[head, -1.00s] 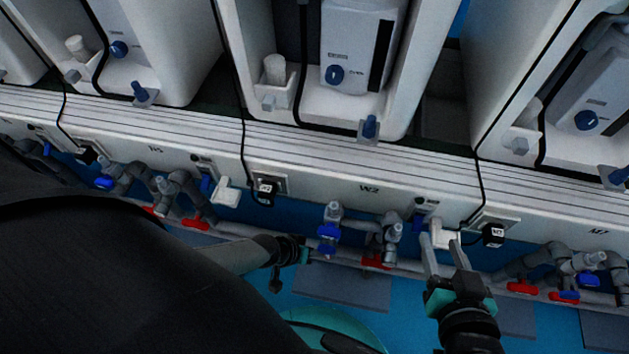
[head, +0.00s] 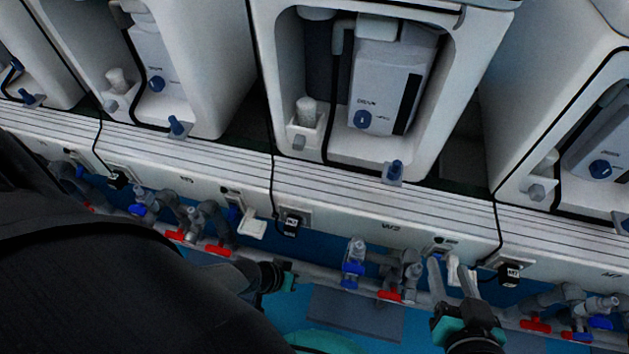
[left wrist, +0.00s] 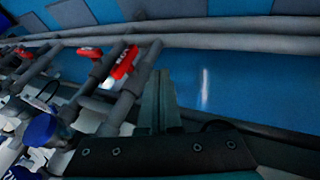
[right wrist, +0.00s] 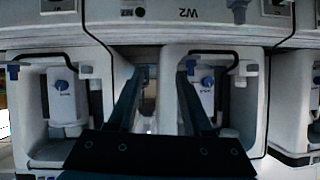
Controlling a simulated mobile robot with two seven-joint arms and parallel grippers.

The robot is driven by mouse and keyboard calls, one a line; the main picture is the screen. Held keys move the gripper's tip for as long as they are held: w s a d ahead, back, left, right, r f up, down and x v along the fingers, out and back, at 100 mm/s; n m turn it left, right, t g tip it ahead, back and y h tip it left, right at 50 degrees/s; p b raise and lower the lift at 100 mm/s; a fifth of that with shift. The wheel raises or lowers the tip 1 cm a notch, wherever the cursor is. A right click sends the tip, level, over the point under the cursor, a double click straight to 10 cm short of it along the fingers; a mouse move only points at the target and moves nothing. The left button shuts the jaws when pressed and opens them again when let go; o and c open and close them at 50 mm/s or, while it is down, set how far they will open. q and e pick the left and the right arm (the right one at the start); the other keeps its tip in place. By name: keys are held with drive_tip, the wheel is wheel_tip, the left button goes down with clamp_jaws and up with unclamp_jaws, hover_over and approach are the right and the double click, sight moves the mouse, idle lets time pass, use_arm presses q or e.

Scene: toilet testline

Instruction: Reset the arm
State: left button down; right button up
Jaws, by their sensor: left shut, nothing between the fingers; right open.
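My left gripper (head: 290,277) is low in the head view, in front of the grey pipes. In the left wrist view its fingers (left wrist: 160,98) are together with nothing between them, near red-handled pipes. My right gripper (head: 453,280) is at the lower right of the head view, its fingers apart and empty. In the right wrist view its open fingers (right wrist: 155,92) point towards the white station housings. In the head view it is in front of a white fitting (head: 453,268) on the panel; I cannot tell whether they touch.
White station housings (head: 270,60) with dispenser units (head: 385,85) stand along a ledge. Below the panel run grey pipes with blue valves (head: 352,268) and red handles (head: 388,295). Black plugs (head: 291,222) sit in panel sockets. Blue floor (head: 330,305) shows below.

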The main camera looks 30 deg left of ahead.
use_arm(q)
drive_tip(key=shift+p+v, duration=0.5)
drive_tip(key=shift+v, duration=1.05)
use_arm(e)
drive_tip(key=shift+r, duration=0.75)
use_arm(q)
drive_tip(key=shift+s+a+f, duration=0.1)
drive_tip(key=shift+a+f, duration=0.05)
drive_tip(key=shift+a, duration=0.05)
